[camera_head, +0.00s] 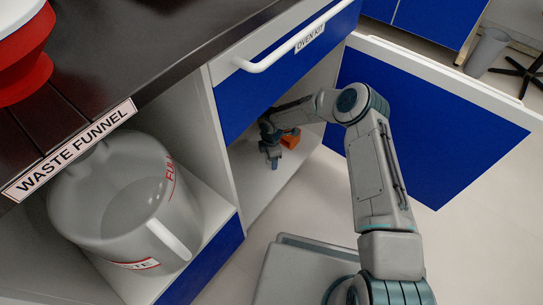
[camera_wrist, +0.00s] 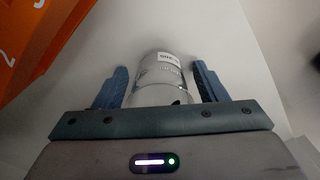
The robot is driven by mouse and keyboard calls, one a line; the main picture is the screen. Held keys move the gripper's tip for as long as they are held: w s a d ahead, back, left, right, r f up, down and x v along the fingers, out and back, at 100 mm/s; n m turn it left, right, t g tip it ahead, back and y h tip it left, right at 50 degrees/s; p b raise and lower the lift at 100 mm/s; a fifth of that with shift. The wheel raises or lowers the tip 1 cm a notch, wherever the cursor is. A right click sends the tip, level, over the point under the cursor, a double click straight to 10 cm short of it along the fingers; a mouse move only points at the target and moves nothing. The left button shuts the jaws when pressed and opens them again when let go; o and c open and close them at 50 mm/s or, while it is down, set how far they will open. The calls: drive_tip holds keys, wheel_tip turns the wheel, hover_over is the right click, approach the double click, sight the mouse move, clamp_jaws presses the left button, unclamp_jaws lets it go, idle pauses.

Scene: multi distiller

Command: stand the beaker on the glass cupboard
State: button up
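My gripper (camera_head: 270,150) reaches into the open cupboard (camera_head: 275,185) under the drawer labelled "OVEN KIT" in the head view. In the wrist view the clear beaker (camera_wrist: 161,78), with a small white label, lies between the two fingers of my gripper (camera_wrist: 162,82). The fingers are wide apart, one on each side, with narrow gaps to the glass. The beaker's near end is hidden behind the gripper body. I cannot make out the beaker in the head view. No place marked as the glass cupboard shows in these views.
An orange object (camera_head: 291,138) stands near my gripper; orange also fills the wrist view's upper left (camera_wrist: 40,40). A blue door (camera_head: 425,130) stands open at the right. A waste container (camera_head: 125,200) is at the left under the dark worktop (camera_head: 130,45).

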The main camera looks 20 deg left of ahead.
drive_tip(key=shift+r, duration=0.1)
wheel_tip(320, 180, up, 8)
drive_tip(key=p, duration=0.3)
drive_tip(key=shift+p, duration=0.3)
drive_tip(key=shift+d, duration=0.1)
